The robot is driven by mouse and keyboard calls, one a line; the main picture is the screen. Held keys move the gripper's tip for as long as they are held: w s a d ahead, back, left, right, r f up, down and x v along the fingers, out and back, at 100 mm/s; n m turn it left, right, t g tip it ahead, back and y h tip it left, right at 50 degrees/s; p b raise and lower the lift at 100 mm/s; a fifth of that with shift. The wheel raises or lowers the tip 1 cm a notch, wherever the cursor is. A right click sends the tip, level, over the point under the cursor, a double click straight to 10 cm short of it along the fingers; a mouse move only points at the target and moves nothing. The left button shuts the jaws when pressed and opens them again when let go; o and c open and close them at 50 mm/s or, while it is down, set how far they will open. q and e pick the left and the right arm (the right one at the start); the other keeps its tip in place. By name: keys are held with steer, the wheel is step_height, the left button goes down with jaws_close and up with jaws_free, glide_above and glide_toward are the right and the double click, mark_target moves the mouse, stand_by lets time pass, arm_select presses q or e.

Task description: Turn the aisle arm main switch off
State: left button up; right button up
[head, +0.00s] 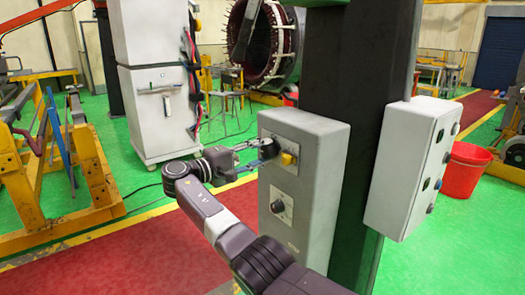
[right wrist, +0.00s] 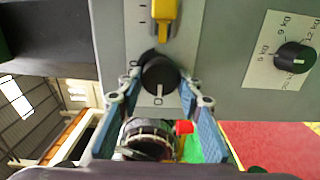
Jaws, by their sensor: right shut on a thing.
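A grey control box (head: 312,180) is fixed to a dark upright column. On its upper plate is a black rotary knob (right wrist: 160,76) with a white pointer mark, beside a yellow switch (head: 288,158). The yellow switch also shows at the top of the right wrist view (right wrist: 164,20). My right gripper (head: 262,152) is at the box face, its two blue-padded fingers on either side of the knob, shut on it. In the right wrist view the pointer mark faces the bottom of the picture. The fingers partly hide the knob in the head view. My left gripper is not in view.
A lower dial (head: 282,207) with weight markings sits below on the same box. A white box with buttons (head: 412,165) is on the column's right side. A white cabinet (head: 157,90), yellow stands (head: 85,165) and a red bucket (head: 464,170) stand around on the green floor.

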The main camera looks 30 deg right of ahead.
stand_by(0.4)
steer(key=o, duration=1.2)
steer(key=shift+c, duration=0.2)
steer(key=shift+a, duration=0.1)
steer(key=a, duration=1.2)
steer(key=shift+s, duration=0.4)
steer(key=shift+d, duration=0.1)
